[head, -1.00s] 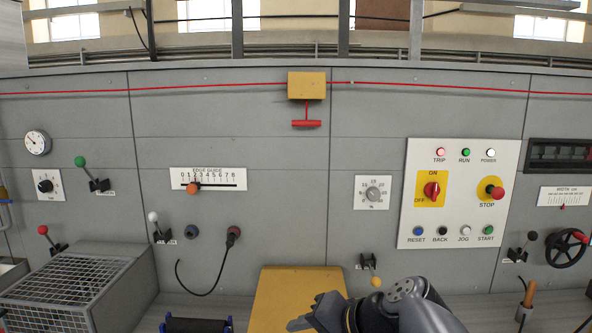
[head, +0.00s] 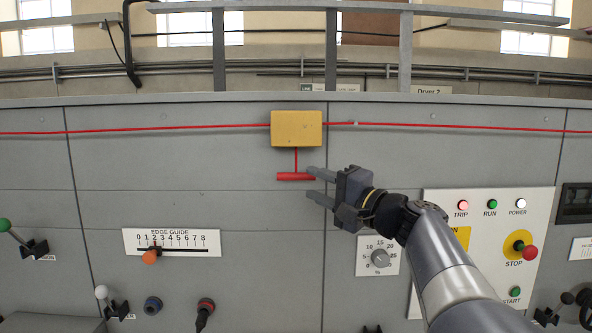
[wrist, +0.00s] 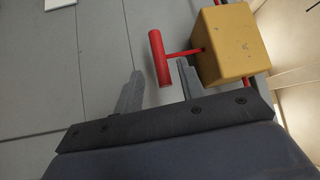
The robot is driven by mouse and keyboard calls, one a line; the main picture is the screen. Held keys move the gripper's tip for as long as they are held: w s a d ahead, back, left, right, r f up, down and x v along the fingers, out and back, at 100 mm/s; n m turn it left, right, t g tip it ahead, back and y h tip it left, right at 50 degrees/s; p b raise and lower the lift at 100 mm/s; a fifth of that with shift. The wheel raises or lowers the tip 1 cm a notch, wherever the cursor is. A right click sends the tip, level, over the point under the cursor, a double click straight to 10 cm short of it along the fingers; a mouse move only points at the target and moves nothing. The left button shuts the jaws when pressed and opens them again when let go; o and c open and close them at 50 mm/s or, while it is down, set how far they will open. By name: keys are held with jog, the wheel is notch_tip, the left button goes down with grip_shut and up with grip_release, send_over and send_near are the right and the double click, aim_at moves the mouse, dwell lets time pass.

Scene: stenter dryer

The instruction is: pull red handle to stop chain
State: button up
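The red T-shaped handle (head: 296,177) hangs on a thin red stem below the yellow box (head: 297,129) on the grey panel. My gripper (head: 310,182) reaches in from the right, its fingers parted and pointing left toward the handle. In the head view the fingertips are at the right end of the crossbar. In the wrist view the red handle (wrist: 159,58) lies just beyond the two fingertips (wrist: 160,72), roughly between them, with the yellow box (wrist: 233,42) to the right. The fingers hold nothing; I cannot tell whether they touch the bar.
A red cord (head: 180,128) runs along the panel through the yellow box. A control board (head: 490,240) with lamps and buttons is at the right, partly behind my arm. The edge guide scale (head: 180,243) is lower left. The panel left of the handle is clear.

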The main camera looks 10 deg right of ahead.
aim_at(301, 177)
jog(key=p+x, duration=0.1)
jog(key=x, duration=0.3)
jog(key=shift+w+a+r+p, duration=0.15)
jog(key=shift+w+a+p, duration=0.05)
jog(key=shift+w+p, duration=0.1)
jog(key=shift+w+a, duration=0.4)
jog(key=shift+w, duration=0.15)
jog(key=shift+c, duration=0.4)
grip_shut()
